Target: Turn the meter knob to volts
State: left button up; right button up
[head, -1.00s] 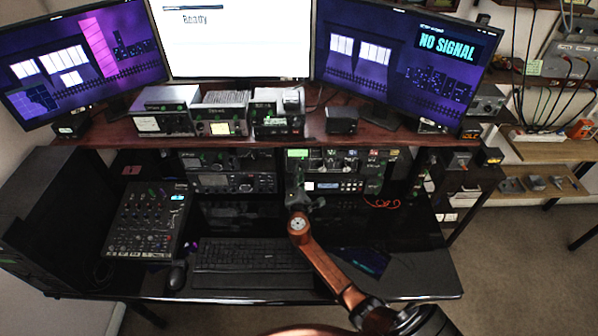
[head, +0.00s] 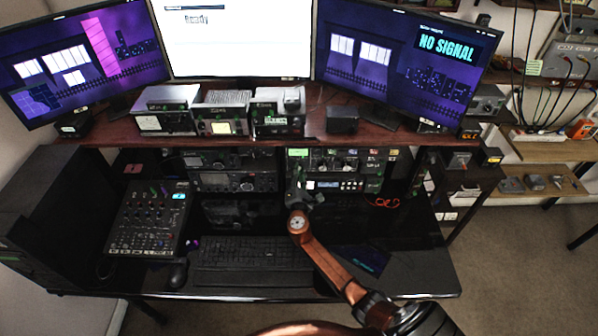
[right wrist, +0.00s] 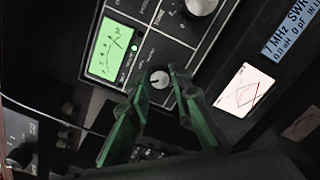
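A small silver knob (right wrist: 159,79) with a dark pointer mark shows in the right wrist view, on a dark panel beside a lit green meter (right wrist: 110,50). Small labels surround it, too blurred to read surely. My right gripper (right wrist: 160,77) has its two green fingers on either side of this knob, with tips apart. I cannot tell whether they touch it. In the head view my right gripper (head: 300,192) is in front of the right-hand radio stack (head: 345,160) and hides the knob; the meter (head: 298,153) shows just above. My left gripper is not in view.
A larger knob (right wrist: 200,5) sits above on the same panel, and a lit screen (right wrist: 243,88) is to the right. The keyboard (head: 252,252), mouse (head: 177,275) and mixer (head: 150,215) are on the desk. A shelf (head: 385,140) overhangs the radios.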

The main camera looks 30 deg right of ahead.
jog(key=o, duration=0.4)
jog(key=v, duration=1.2)
